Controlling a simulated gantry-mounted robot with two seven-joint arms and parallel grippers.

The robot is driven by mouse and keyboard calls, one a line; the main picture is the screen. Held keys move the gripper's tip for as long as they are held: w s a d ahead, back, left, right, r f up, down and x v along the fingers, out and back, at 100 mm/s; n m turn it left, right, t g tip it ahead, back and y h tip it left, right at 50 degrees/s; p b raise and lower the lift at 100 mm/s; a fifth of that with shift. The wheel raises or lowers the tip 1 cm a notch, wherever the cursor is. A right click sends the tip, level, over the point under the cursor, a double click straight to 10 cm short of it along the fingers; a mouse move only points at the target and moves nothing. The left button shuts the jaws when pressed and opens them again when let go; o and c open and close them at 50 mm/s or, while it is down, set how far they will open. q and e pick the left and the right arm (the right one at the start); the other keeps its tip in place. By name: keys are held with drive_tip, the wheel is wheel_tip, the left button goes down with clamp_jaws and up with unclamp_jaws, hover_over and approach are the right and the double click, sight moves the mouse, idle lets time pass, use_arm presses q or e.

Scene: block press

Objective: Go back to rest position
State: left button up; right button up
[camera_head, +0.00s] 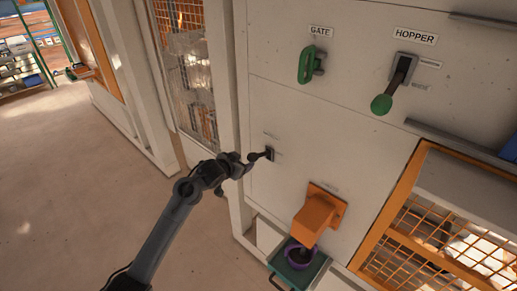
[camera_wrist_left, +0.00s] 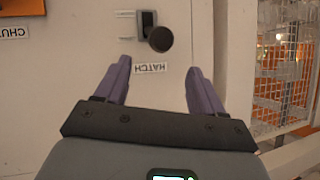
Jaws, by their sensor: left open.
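My left gripper (camera_head: 243,163) is in front of the white machine panel, close to a small dark lever (camera_head: 264,154). In the left wrist view its two purple fingers (camera_wrist_left: 159,68) are spread with nothing between them. The lever's round dark knob (camera_wrist_left: 160,39) is just beyond the fingertips, and a HATCH label (camera_wrist_left: 150,68) reads upside down below it. I cannot tell from the head view whether the gripper touches the knob. My right gripper is not in view.
Above are a green GATE handle (camera_head: 306,64) and a HOPPER lever with a green knob (camera_head: 381,104). Open floor (camera_head: 75,190) lies left; an orange mesh frame (camera_head: 390,222) is right.

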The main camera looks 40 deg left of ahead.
use_arm(q)
drive_tip(key=s+d+f+m+g+h+p, duration=0.1)
drive_tip(key=s+d+f+g+p, duration=0.1)
drive_tip(key=s+d+f, duration=0.55)
drive_tip(key=s+d+f+g+h+p, duration=0.15)
drive_tip(key=s+d+f, duration=0.25)
drive_tip(key=s+f, duration=0.65)
drive_tip(key=s+d+g+p, duration=0.2)
drive_tip(key=s+d+g, duration=0.1)
drive_tip(key=s+d, duration=0.9)
drive_tip(key=s+r+g, duration=0.2)
drive_tip(key=s+r, duration=0.7)
drive_tip(key=shift+d+r, duration=0.2)
drive_tip(key=shift+r, duration=0.05)
